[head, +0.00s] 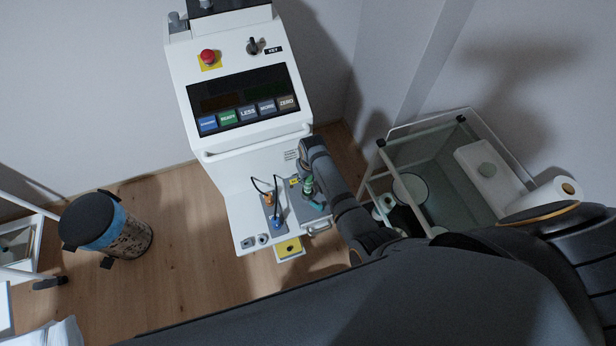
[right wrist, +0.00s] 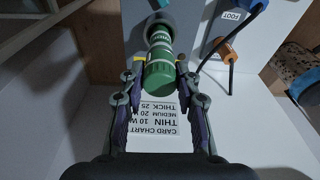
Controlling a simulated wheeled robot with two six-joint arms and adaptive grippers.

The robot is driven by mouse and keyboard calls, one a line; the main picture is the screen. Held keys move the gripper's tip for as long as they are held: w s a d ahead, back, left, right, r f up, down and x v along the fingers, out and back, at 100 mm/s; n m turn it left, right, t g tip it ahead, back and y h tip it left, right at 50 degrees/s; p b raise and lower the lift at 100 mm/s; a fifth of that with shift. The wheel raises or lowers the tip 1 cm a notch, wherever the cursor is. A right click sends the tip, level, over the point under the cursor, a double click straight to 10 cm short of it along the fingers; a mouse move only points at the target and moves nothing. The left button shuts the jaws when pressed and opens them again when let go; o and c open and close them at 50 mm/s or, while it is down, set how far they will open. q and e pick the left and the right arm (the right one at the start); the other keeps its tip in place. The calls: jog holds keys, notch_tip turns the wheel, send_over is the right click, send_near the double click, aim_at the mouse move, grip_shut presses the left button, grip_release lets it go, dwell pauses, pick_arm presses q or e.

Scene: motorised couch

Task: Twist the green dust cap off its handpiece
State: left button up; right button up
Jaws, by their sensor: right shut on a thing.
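The green handpiece (right wrist: 160,42) stands in the panel of the white cabinet, with pale bands around it and a dark top end. Its green dust cap (right wrist: 159,75) is the end nearest the right wrist camera. My right gripper (right wrist: 160,80) is shut on the cap, one finger on each side. In the head view the green handpiece (head: 308,184) is small and partly hidden by my right gripper (head: 313,196) and arm. I cannot tell whether the cap has turned. My left gripper is not in view.
An orange plug (head: 268,199) and a blue plug (head: 277,224) with black cables stand left of the handpiece. A card chart label (right wrist: 158,122) lies below the cap. A glass-topped trolley (head: 436,165) stands right, a bin (head: 128,238) left. Floor between bin and cabinet is clear.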

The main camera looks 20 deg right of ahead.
grip_shut()
jog(key=shift+r+n+p, duration=0.15)
jog(key=shift+n+p, duration=0.35)
jog(key=shift+n, duration=0.1)
jog(key=shift+s+n+p, duration=0.1)
jog(key=shift+n+p, duration=0.3)
jog(key=shift+n, duration=0.3)
jog(key=shift+f+n+y, duration=0.2)
jog(key=shift+n+y, duration=0.1)
jog(key=shift+n, duration=0.1)
jog(key=shift+r+n+p, duration=0.15)
jog(key=shift+n+p, duration=0.3)
jog(key=shift+n, duration=1.25)
